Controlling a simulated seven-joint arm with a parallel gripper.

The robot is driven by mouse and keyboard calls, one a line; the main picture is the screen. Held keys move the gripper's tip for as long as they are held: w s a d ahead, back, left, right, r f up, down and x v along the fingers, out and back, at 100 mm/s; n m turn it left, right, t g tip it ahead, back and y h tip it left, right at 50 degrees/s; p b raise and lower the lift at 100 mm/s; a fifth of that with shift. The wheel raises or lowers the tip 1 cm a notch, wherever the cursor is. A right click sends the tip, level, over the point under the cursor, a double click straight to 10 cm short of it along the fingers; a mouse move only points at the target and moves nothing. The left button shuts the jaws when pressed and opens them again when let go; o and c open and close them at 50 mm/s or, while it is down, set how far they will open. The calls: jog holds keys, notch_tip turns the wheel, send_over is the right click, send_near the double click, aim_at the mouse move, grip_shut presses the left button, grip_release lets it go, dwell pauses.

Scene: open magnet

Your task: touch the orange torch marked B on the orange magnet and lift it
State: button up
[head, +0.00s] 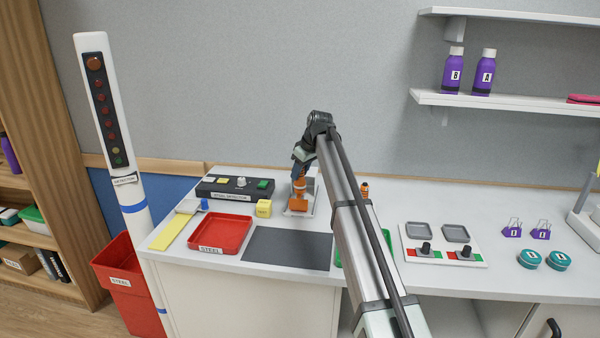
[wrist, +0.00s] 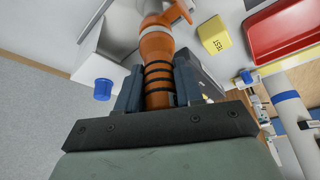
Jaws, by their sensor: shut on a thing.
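My gripper (wrist: 158,92) is shut on an orange torch (wrist: 158,72) with black rings, its fingers on either side of the ringed body. In the head view the gripper (head: 300,172) points down and the torch (head: 299,187) is below it. The orange magnet (head: 299,207) sits low on a pale grey stand (head: 313,205); an orange part of it (wrist: 179,12) shows beyond the torch in the wrist view. The torch's far end is close to the magnet; I cannot tell whether they touch. No letter is readable on the torch. Another orange torch (head: 365,190) stands right of my arm.
Left of the stand are a yellow test cube (head: 264,208), a black detector box (head: 234,188) and a red steel tray (head: 221,234). A dark mat (head: 287,249) lies in front. A green tray (head: 388,240) is partly behind my arm, with a switch panel (head: 444,248) farther right.

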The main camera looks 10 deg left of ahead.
jog(key=shift+r, duration=0.9)
dwell(1.4)
jog(key=shift+r, duration=3.1)
